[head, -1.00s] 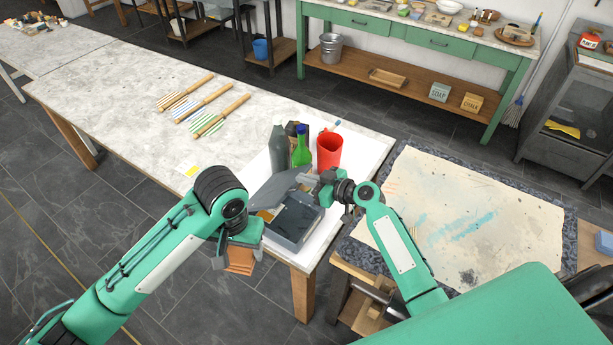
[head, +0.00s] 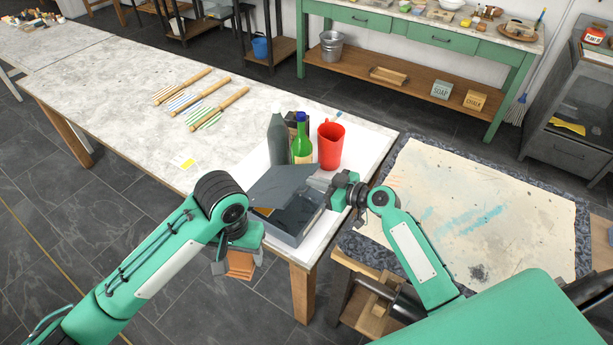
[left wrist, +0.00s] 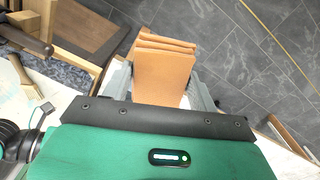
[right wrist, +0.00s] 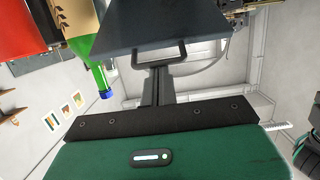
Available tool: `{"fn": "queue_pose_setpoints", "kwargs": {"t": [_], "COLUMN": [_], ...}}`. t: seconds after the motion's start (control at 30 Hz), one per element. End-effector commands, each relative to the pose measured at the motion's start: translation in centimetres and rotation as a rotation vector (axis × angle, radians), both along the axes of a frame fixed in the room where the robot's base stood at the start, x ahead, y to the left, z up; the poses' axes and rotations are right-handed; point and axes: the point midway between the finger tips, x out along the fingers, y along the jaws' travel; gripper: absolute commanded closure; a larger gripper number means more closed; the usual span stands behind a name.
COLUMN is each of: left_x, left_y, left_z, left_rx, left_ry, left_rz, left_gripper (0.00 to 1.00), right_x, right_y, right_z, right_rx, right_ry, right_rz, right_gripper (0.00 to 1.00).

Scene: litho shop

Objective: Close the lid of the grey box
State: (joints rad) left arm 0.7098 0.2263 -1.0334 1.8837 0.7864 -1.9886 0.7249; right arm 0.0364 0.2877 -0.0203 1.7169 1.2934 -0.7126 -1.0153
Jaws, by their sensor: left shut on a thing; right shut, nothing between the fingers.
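The grey box (head: 300,232) stands at the white-covered near end of the table in the head view, its lid (head: 283,187) raised and tilted. A dark panel with a loop handle, seemingly the lid (right wrist: 150,25), fills the upper middle of the right wrist view. My right gripper (head: 338,193) is shut and empty at the right of the box; its fingers (right wrist: 157,85) point at the panel, contact unclear. My left gripper (head: 238,250) is shut on an orange-brown layered stack (left wrist: 162,78), left of the box and beyond the table edge, over the floor.
A red jug (head: 330,147), a green bottle (head: 301,145) and a grey bottle (head: 278,142) stand close behind the box. Several wooden-handled tools (head: 205,100) lie further left on the table. A stained sheet (head: 480,215) covers the slab to the right.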

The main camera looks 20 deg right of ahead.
Motion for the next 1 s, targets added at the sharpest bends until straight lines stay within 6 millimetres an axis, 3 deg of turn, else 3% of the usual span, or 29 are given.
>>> {"fn": "queue_pose_setpoints", "kwargs": {"t": [0.03,0.2,0.7,0.87,1.0], "left_x": [0.0,0.0,0.0,0.0,0.0], "left_y": [0.0,0.0,0.0,0.0,0.0], "left_z": [-1.3,-2.5,-2.5,-1.8,-0.5], "left_rx": [0.000,0.000,0.000,0.000,0.000], "left_ry": [0.000,0.000,0.000,0.000,0.000], "left_rz": [0.000,0.000,0.000,0.000,0.000], "left_gripper": [0.63,0.63,0.63,0.63,0.63], "right_x": [-0.2,-0.8,-0.9,-0.3,0.7], "right_y": [-0.2,-0.5,-0.6,-0.3,0.4], "right_z": [-1.1,-1.7,-1.5,-0.2,2.2], "right_rx": [-0.001,-0.001,0.001,-0.001,0.000], "right_ry": [-0.001,0.000,0.001,-0.002,-0.003], "right_rz": [0.000,0.001,0.001,0.000,-0.001], "right_gripper": [1.00,1.00,1.00,1.00,1.00]}}
